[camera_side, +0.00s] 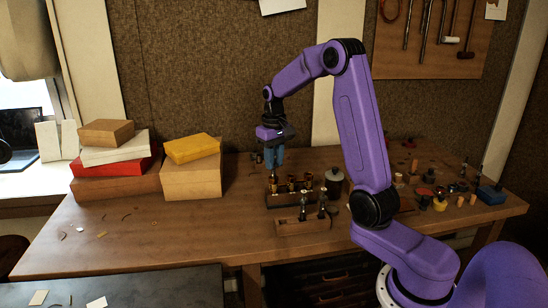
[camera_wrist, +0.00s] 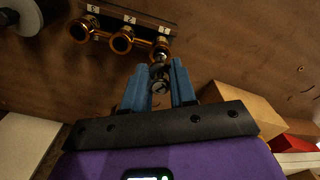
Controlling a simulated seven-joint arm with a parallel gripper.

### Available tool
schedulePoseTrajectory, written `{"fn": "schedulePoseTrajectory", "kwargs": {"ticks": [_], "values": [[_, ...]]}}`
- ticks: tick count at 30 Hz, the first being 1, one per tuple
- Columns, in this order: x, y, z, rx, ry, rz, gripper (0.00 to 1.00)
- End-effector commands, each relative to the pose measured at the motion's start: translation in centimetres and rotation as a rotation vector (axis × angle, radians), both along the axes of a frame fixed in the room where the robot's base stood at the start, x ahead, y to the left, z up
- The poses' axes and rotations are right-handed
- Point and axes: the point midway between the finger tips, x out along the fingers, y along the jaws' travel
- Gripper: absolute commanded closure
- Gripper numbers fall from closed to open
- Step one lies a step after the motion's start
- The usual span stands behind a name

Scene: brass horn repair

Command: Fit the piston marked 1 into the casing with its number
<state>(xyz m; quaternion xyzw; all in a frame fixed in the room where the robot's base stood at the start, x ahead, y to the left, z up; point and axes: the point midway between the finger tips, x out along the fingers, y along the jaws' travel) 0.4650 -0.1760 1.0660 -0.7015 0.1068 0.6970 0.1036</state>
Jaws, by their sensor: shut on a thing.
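My gripper (camera_side: 273,170) points down with its blue fingers shut on a piston. In the wrist view the piston (camera_wrist: 159,84) shows as a small metal end between the fingertips (camera_wrist: 160,88). Its number cannot be read. The piston is at the end casing (camera_wrist: 160,47), leftmost in the side view. I cannot tell whether it is above or partly inside. The middle casing (camera_wrist: 122,40) and far casing (camera_wrist: 82,29) look open.
A wooden rack (camera_side: 302,227) with upright pistons stands just in front of the block. A grey lidded jar (camera_side: 334,185) is to its right. Stacked boxes (camera_side: 192,178) stand left. Small parts and a blue box (camera_side: 490,194) lie right. The front-left bench is mostly clear.

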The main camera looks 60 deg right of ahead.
Motion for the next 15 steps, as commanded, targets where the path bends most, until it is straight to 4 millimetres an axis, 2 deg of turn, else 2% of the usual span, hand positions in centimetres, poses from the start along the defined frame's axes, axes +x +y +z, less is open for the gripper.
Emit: {"fn": "schedulePoseTrajectory", "kwargs": {"ticks": [15], "values": [[-0.02, 0.01, -1.10, 0.000, 0.000, 0.000, 1.00]]}}
